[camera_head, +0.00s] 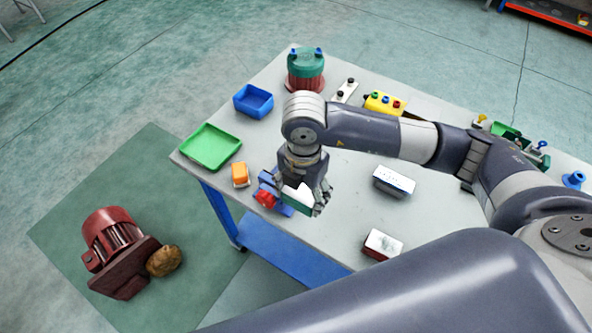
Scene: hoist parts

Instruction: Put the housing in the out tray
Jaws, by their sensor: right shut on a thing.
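My right gripper (304,197) points down over the table's near left side. It is shut on a white and green block (298,196), partly hidden by the fingers. I cannot tell for sure that this block is the housing. The block is right beside a blue fixture (268,179) with a red part; whether they touch is unclear. A shallow green tray (210,147) lies empty at the table's left corner, left of the gripper. A smaller, deeper blue tray (253,101) stands behind it, also empty. Neither shows a label. My left gripper is not in view.
An orange block (240,174) lies between green tray and fixture. Two boxes (393,180) (382,244) lie to the right. A green and red motor (306,70) and a yellow button box (384,103) stand at the back. A red motor (118,250) is on the floor mat.

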